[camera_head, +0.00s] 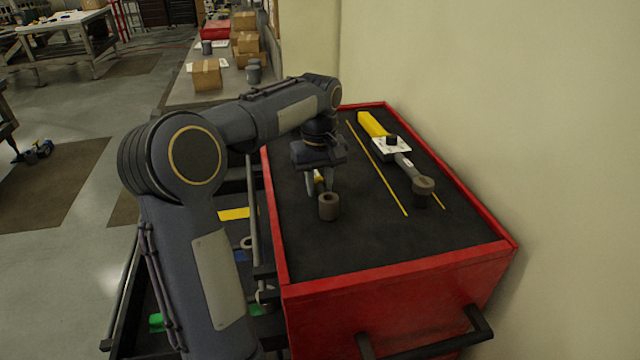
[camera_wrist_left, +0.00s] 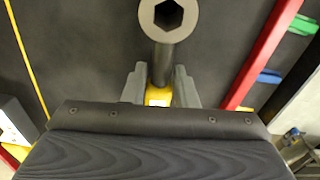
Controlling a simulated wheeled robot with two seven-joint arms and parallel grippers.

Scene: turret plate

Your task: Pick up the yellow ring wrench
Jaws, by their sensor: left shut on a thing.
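The yellow ring wrench shows in the head view as a dark grey ring end (camera_head: 329,207) with a bit of yellow handle behind it. It is over the black top of the red cabinet, near its left side. My left gripper (camera_head: 320,184) points down and is shut on the wrench's yellow part. In the left wrist view, the ring end with its hex hole (camera_wrist_left: 168,16) and grey shank extend up from between the fingers (camera_wrist_left: 160,88). The rest of the handle is hidden by the gripper. I cannot tell whether the wrench touches the surface. My right gripper is out of view.
The red-rimmed cabinet top (camera_head: 450,258) has free black surface at the front. A second tool with a yellow handle (camera_head: 371,124), white plate and grey head lies to the right, beyond a thin yellow line (camera_head: 378,170). A wall stands behind the cabinet's right side.

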